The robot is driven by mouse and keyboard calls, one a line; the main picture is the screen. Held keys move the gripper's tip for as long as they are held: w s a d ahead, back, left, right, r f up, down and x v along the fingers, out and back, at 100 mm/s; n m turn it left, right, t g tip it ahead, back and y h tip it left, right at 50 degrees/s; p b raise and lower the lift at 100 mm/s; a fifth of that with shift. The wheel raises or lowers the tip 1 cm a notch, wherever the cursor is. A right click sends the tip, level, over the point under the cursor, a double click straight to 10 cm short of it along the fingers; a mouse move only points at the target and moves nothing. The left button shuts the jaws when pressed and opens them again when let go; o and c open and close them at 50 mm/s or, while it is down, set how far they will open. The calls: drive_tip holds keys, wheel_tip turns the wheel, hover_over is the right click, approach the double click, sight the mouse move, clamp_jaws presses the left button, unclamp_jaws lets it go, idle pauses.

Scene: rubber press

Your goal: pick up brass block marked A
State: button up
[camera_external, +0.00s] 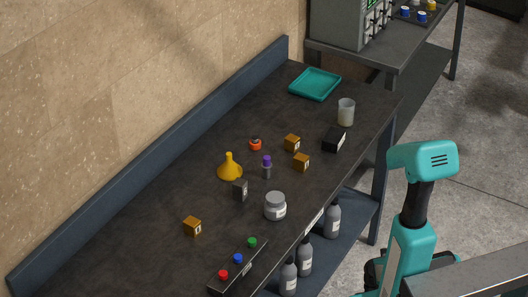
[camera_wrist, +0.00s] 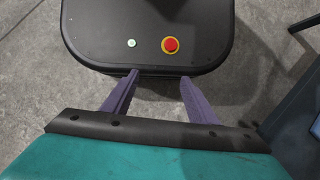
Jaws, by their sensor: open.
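Three small brass-coloured blocks stand on the dark bench. One block (camera_external: 192,226) is at the near left, a second block (camera_external: 292,142) is near the middle, and a third block (camera_external: 301,161) is just in front of the second. Each has a pale mark on a face, too small to read, so I cannot tell which is A. My arm stands folded to the right of the bench. In the wrist view my gripper (camera_wrist: 158,97) has its purple fingers apart, empty, above my own base and the floor, away from all blocks.
The bench (camera_external: 150,255) also holds a yellow funnel (camera_external: 229,168), a grey jar (camera_external: 275,206), a purple-capped vial (camera_external: 266,168), a black box (camera_external: 334,139), a beaker (camera_external: 346,112), a teal tray (camera_external: 316,70) and a button strip (camera_external: 238,268). Bottles (camera_external: 305,256) stand on the lower shelf.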

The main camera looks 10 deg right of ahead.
drive_tip(key=w+a+r+m+t+y+p, duration=0.35)
drive_tip(key=w+r+m, duration=0.25)
drive_tip(key=w+r, duration=0.4)
drive_tip(key=w+a+r+m+t+y+p, duration=0.3)
drive_tip(key=w+r+m+t+y+p, duration=0.15)
drive_tip(key=w+r+m, duration=0.4)
drive_tip(key=w+d+r+m+t+p, duration=0.2)
drive_tip(key=w+d+r+m+t, duration=0.3)
drive_tip(key=r, duration=0.5)
drive_tip(key=w+d+r+m+t+p, duration=0.2)
drive_tip(key=w+d+r+m+t, duration=0.15)
drive_tip(key=w+r, duration=0.55)
drive_tip(key=w+d+r+m+t+p, duration=0.3)
drive_tip(key=w+d+r+m, duration=0.15)
drive_tip(key=r, duration=0.75)
drive_tip(key=a+y, duration=0.1)
drive_tip(key=a, duration=0.4)
drive_tip(key=a+r+n+g+y+p, duration=0.1)
drive_tip(key=a, duration=0.5)
drive_tip(key=a+r+y+p, duration=0.1)
drive_tip(key=a, duration=0.4)
drive_tip(key=shift+s+a+y, duration=0.15)
drive_tip(key=shift+s+y, duration=0.05)
drive_tip(key=shift+y, duration=0.1)
drive_tip(key=shift+a+p, duration=0.2)
drive_tip(key=shift+p, duration=0.1)
drive_tip(key=shift+f, duration=0.1)
drive_tip(key=shift+w+b, duration=0.1)
drive_tip(key=shift+b, duration=0.2)
